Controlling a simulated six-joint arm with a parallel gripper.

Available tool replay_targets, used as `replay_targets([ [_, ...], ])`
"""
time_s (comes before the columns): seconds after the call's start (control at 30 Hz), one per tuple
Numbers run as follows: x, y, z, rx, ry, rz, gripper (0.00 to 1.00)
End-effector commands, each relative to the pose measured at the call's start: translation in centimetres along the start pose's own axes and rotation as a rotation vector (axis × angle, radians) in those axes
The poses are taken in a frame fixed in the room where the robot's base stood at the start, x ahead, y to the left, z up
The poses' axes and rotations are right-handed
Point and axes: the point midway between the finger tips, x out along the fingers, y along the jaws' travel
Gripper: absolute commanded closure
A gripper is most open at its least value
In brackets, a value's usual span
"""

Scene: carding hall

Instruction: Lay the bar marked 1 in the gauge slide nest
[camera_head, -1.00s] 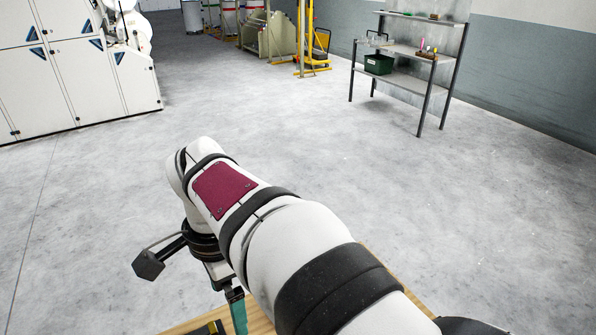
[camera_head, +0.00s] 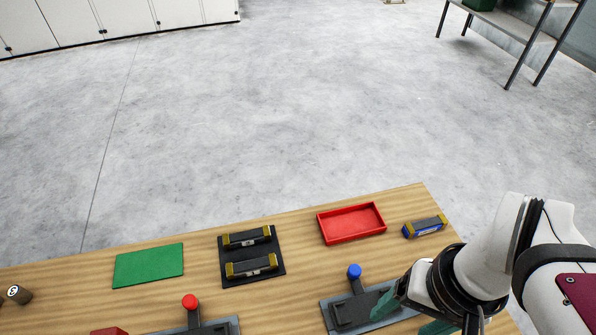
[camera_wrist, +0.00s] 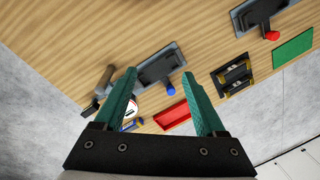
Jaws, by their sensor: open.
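My gripper (camera_head: 405,318) is open at the table's right end, near the blue-knobbed slide (camera_head: 345,312). In the wrist view its two green fingers (camera_wrist: 160,74) are apart. A round white end face with a dark mark (camera_wrist: 132,107) shows beside the left finger; I cannot read the mark. A grey-brown rod-like piece (camera_wrist: 105,80) lies left of that finger, partly hidden. A short round bar (camera_head: 18,294) with a marked white end lies at the far left; its mark is too small to read. A blue-fronted holder with yellow ends (camera_head: 425,227) sits at the right. I cannot tell which piece is the gauge slide nest.
A black plate (camera_head: 228,279) carries two dark, yellow-ended holders. A red tray (camera_head: 351,225) is empty. A green mat (camera_head: 148,266) is bare. A red-knobbed slide (camera_head: 205,325) and part of a red object (camera_head: 109,331) are at the front edge. Bare wood lies between these.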

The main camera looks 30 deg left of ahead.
Motion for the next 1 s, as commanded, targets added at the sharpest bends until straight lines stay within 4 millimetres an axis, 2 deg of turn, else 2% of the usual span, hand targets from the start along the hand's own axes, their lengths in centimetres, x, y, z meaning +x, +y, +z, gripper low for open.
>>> replay_targets([
  [0.03,0.1,-3.1,-3.2,-0.323,-0.023,0.02,0.28],
  [0.07,0.4,-5.5,-5.2,-0.549,-0.032,0.032,0.28],
  [0.1,1.2,-9.0,-7.3,-0.842,-0.047,0.048,0.28],
  [0.17,3.0,-14.7,-9.2,-1.253,-0.066,0.065,0.28],
  [0.2,4.5,-18.4,-9.8,-1.495,-0.079,0.075,0.28],
  [0.3,7.8,-25.5,-9.4,-1.952,-0.106,0.09,0.28],
  [0.4,9.7,-28.9,-8.6,-2.179,-0.118,0.097,0.28],
  [0.57,10.2,-29.5,-8.4,-2.228,-0.12,0.099,0.28],
  [0.63,11.2,-29.3,-8.4,-2.227,-0.124,0.098,0.28],
  [0.9,18.5,-28.3,-8.6,-2.222,-0.125,0.096,0.28],
  [1.0,20.0,-28.1,-8.7,-2.223,-0.122,0.098,0.28],
])
